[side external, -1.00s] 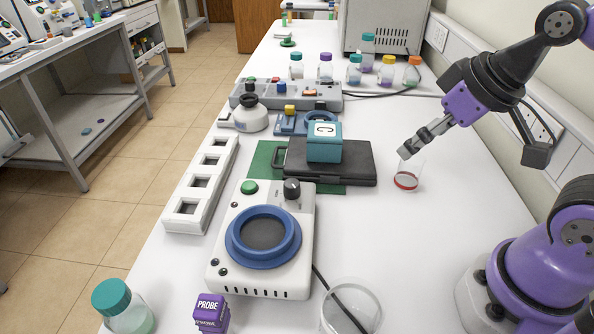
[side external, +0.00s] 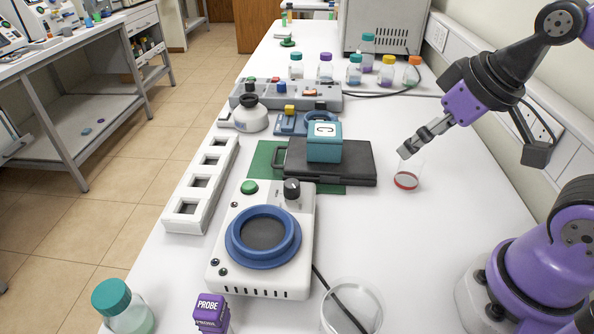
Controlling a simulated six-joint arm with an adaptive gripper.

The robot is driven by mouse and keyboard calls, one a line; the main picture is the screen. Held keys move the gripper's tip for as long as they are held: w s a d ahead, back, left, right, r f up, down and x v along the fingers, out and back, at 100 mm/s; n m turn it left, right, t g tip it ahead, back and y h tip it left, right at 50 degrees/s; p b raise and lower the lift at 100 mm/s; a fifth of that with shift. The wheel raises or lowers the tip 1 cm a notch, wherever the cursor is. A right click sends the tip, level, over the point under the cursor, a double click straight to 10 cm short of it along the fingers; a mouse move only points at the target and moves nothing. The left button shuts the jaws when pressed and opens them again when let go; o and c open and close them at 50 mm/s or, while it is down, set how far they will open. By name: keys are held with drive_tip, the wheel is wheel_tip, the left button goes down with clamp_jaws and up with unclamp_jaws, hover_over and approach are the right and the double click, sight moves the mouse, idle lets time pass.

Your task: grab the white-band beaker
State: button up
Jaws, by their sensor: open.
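A clear beaker with a pale rim (side external: 352,306) stands at the front edge of the view, right of the hotplate; its band looks whitish, and a black cable shows through it. Another clear beaker with a red band (side external: 405,181) stands on the bench right of the black case. My gripper (side external: 408,149) is open, tilted down to the left, its fingertips by the upper part of the red-band beaker. I cannot tell from this angle whether the fingers touch or surround that beaker. My gripper is far from the pale-rimmed beaker.
A white hotplate with a blue ring (side external: 264,238) stands at the front. A black case (side external: 345,173) carries a teal box marked C (side external: 324,147). A purple PROBE box (side external: 210,312) and a teal-capped bottle (side external: 121,306) stand front left. Several capped bottles line the back.

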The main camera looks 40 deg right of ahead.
drive_tip(key=shift+a, duration=0.1)
drive_tip(key=m+g, duration=0.3)
drive_tip(key=g, duration=0.2)
hover_over(362, 286)
drive_tip(key=a, duration=0.2)
drive_tip(key=f, duration=0.1)
drive_tip(key=shift+m+g, duration=0.3)
drive_tip(key=shift+m, duration=0.1)
drive_tip(key=f, duration=0.7)
drive_tip(key=s+a+f, duration=0.1)
drive_tip(key=f, duration=0.3)
drive_tip(key=shift+s, duration=0.1)
drive_tip(key=c, duration=1)
